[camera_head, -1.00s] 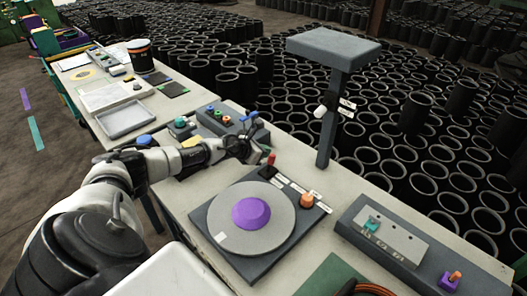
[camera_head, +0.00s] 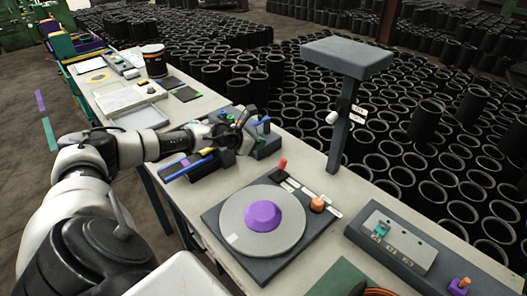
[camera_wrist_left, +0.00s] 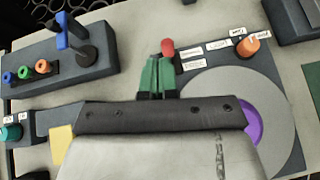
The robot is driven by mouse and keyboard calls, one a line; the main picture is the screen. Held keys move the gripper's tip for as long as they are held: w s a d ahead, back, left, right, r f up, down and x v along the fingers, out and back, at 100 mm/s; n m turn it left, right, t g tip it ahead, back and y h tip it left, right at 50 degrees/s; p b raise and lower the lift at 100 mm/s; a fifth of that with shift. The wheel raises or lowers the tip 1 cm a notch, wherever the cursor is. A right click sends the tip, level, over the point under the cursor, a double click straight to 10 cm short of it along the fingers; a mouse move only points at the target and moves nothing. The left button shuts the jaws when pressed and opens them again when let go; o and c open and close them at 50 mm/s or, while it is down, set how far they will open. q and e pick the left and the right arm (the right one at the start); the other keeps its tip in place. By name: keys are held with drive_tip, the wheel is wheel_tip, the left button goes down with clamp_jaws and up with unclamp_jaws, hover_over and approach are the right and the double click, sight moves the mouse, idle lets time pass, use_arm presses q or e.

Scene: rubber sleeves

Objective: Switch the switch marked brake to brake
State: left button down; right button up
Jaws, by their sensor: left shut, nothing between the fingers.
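A turntable unit with a grey disc (camera_head: 236,212) and a purple hub (camera_head: 262,215) stands on the table. A red-knobbed lever (camera_head: 282,165) rises at its back corner beside small white labels, too small to read. In the left wrist view this red knob (camera_wrist_left: 167,46) shows just past the fingertips; contact cannot be told. My left gripper (camera_head: 242,128) is shut and empty, left of and behind the red lever in the head view; its green fingers (camera_wrist_left: 159,75) show in the wrist view. An orange knob (camera_head: 317,203) sits on the same unit. My right gripper is out of view.
A control box with colored buttons and a blue lever (camera_wrist_left: 66,30) stands close to the gripper. A grey post (camera_head: 340,135) with a white knob and labels rises behind the turntable. A box with a teal switch (camera_head: 381,229) is at the right.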

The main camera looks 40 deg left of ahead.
use_arm(q)
drive_tip(key=shift+s+a+r, duration=0.1)
drive_tip(key=shift+s+r, duration=0.25)
drive_tip(key=shift+r, duration=0.2)
drive_tip(key=shift+s+a+r, duration=0.1)
drive_tip(key=shift+s+r, duration=0.2)
drive_tip(key=shift+r, duration=0.2)
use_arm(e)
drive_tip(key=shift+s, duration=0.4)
use_arm(q)
drive_tip(key=shift+s, duration=0.1)
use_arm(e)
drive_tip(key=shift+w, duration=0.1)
